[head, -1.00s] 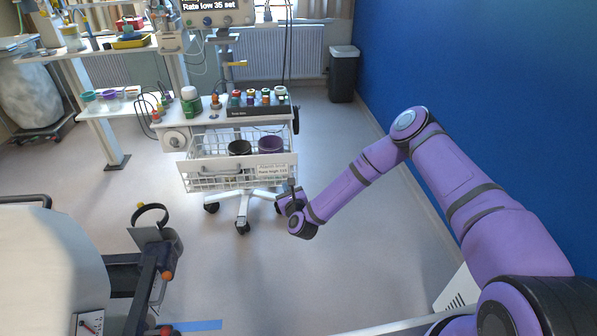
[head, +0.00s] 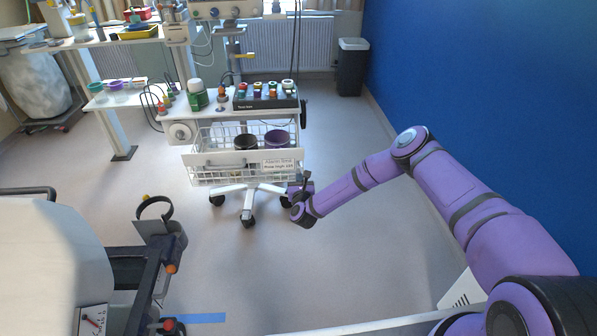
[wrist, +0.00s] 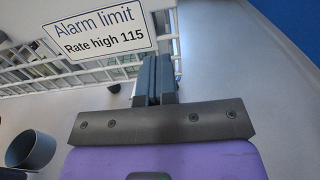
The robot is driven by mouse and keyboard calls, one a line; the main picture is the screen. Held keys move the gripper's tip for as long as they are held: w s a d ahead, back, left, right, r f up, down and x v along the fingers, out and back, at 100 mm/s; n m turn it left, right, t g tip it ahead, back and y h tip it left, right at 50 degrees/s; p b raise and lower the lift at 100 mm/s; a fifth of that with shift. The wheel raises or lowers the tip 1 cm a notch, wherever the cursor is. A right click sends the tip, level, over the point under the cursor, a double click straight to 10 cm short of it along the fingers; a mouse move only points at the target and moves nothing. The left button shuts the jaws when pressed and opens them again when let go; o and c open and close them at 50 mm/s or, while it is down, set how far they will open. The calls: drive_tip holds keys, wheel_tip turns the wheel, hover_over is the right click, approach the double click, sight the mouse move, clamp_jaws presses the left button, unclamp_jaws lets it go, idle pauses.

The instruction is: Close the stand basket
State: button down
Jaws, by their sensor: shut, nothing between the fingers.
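The stand basket (head: 215,178) is a white wire basket under the shelf of the wheeled stand. It sticks out in front of the shelf, and its inside shows from above. Its pale front panel (head: 225,161) carries a handle and a label (head: 278,163). The label reads "Alarm limit, Rate high 115" in the wrist view (wrist: 100,30). My gripper (head: 305,178) is at the basket's right front corner. Its dark fingers (wrist: 155,78) are shut and empty, beside the label's right end. I cannot tell whether they touch the basket.
A dark pot (head: 245,142) and a purple pot (head: 277,138) are in the basket. The shelf above holds a black rack (head: 266,103) and a green bottle (head: 196,95). A stretcher (head: 60,260) stands front left, and a blue wall is at right. The floor between is clear.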

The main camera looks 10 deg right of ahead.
sight(298, 166)
drive_tip(key=shift+w+d, duration=0.1)
drive_tip(key=shift+w, duration=2.4)
